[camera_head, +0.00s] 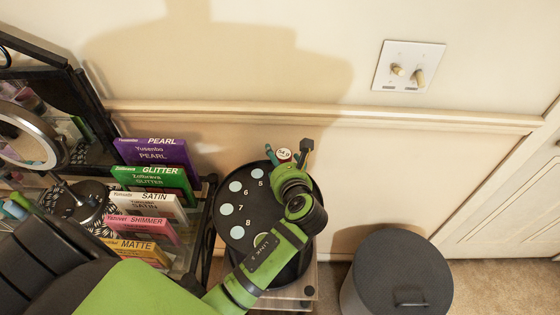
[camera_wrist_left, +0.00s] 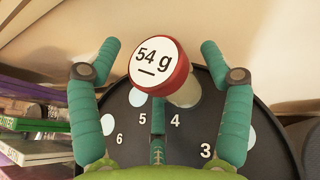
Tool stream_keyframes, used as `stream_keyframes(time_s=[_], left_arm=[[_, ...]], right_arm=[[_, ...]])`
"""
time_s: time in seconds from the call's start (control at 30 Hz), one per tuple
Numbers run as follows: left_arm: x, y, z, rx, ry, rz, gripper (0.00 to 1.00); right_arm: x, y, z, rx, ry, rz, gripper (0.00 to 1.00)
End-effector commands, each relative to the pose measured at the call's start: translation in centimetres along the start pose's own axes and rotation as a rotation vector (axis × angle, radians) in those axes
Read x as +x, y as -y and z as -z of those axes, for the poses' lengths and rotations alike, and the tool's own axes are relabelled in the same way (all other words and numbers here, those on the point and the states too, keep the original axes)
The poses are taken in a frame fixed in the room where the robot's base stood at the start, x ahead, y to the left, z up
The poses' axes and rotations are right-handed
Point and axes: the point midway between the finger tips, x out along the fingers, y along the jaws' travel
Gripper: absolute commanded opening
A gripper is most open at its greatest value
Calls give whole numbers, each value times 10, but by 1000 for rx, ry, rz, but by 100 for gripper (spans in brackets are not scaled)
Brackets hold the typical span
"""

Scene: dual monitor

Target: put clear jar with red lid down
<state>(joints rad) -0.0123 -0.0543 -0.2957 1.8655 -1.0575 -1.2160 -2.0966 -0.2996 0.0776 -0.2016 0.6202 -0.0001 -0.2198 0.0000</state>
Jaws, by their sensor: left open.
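The clear jar with the red lid (camera_head: 284,155) shows its white top label beyond my left gripper. In the left wrist view its lid (camera_wrist_left: 158,66) reads "54 g", and its pale body reaches down to the black numbered disc (camera_wrist_left: 196,140) near the number 4. My left gripper (camera_wrist_left: 160,48) is open, with one green finger on each side of the jar and a gap to both. In the head view the disc (camera_head: 232,185) has pale round spots with numbers, partly hidden by my arm. My right gripper is out of view.
Several labelled boxes, such as the purple one (camera_head: 155,153), stand in a rack left of the disc. A round mirror (camera_head: 25,135) is at far left. The wall (camera_head: 380,165) is close behind. A lidded grey bin (camera_head: 397,275) stands on the right.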

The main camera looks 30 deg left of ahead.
Motion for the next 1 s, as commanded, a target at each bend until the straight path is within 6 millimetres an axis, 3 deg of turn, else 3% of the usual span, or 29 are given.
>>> stream_keyframes(time_s=[0.1, 0.23, 0.5, 0.7, 1.0], left_arm=[[-2, 0, -4, -2, 1, 0, 79], [-18, 0, -7, 2, -3, 0, 79], [-74, 0, -10, 3, -4, 1, 79], [-107, 0, -7, 2, -2, -1, 79], [-122, 0, -3, -1, 1, -1, 79]], right_arm=[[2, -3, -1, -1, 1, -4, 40], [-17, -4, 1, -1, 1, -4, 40], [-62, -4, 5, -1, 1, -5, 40], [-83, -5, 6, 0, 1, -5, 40], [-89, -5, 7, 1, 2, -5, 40]])
